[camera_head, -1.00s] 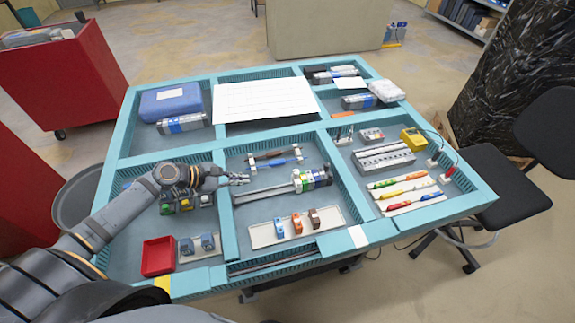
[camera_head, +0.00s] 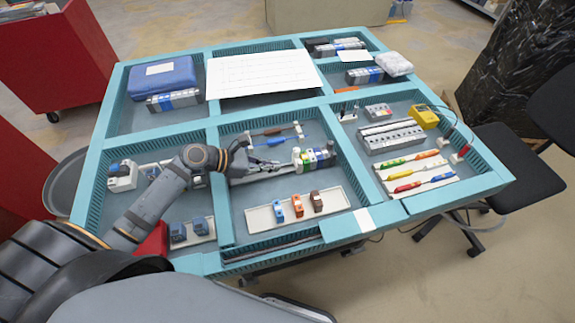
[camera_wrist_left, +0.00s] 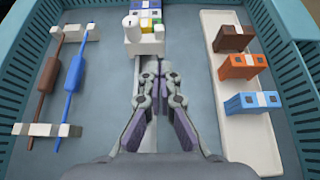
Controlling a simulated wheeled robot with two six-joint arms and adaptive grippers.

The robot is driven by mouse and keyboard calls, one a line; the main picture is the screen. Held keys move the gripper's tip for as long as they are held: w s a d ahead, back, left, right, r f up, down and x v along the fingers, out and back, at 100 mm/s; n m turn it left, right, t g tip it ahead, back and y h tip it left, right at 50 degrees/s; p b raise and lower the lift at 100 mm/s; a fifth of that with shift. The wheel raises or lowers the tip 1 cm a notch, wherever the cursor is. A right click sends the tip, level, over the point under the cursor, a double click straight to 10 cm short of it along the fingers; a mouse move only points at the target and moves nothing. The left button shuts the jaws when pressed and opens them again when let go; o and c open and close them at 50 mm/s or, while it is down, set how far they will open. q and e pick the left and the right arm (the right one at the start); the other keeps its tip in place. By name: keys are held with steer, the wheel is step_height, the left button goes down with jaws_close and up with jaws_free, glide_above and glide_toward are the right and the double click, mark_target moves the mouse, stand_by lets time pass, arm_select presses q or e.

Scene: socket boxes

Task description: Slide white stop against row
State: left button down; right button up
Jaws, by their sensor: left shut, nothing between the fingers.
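The white stop (camera_wrist_left: 149,46) sits on the metal rail (camera_wrist_left: 149,138) at the near end of the row in the left wrist view. It also shows at the row's left end in the head view (camera_head: 297,157). The row of green, yellow, blue and grey blocks (camera_wrist_left: 149,13) stands just beyond it; the head view shows the row too (camera_head: 318,158). My left gripper (camera_wrist_left: 157,66) is shut and empty over the rail, its tips just short of the stop or touching it; I cannot tell which. In the head view the gripper (camera_head: 280,165) covers much of the rail.
A white tray (camera_head: 262,220) with blue, orange and brown blocks lies on the near side of the rail. Two screwdrivers (camera_head: 268,141) rest on white holders on the far side. Teal compartment walls surround this area.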

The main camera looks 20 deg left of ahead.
mark_target(298, 164)
arm_select(q)
steer(key=w+d, duration=0.2)
steer(key=d, duration=0.1)
steer(key=shift+w+d+f+p, duration=0.15)
steer(key=shift+d+f+p, duration=0.05)
steer(key=shift+p, duration=0.1)
steer(key=shift+w+d+f, duration=0.1)
steer(key=shift+w+d, duration=0.15)
steer(key=shift+d, duration=0.25)
arm_select(e)
steer(key=shift+s+d+r, duration=0.25)
steer(key=shift+s+d, duration=0.05)
steer(key=shift+s, duration=0.35)
arm_select(q)
steer(key=shift+p, duration=0.35)
steer(key=shift+w+d+r+p, duration=0.3)
steer(key=shift+d+p, duration=0.05)
steer(key=shift+p, duration=0.65)
steer(key=shift+f, duration=0.25)
arm_select(e)
step_height(298, 164, up, 2)
steer(key=shift+r, duration=0.2)
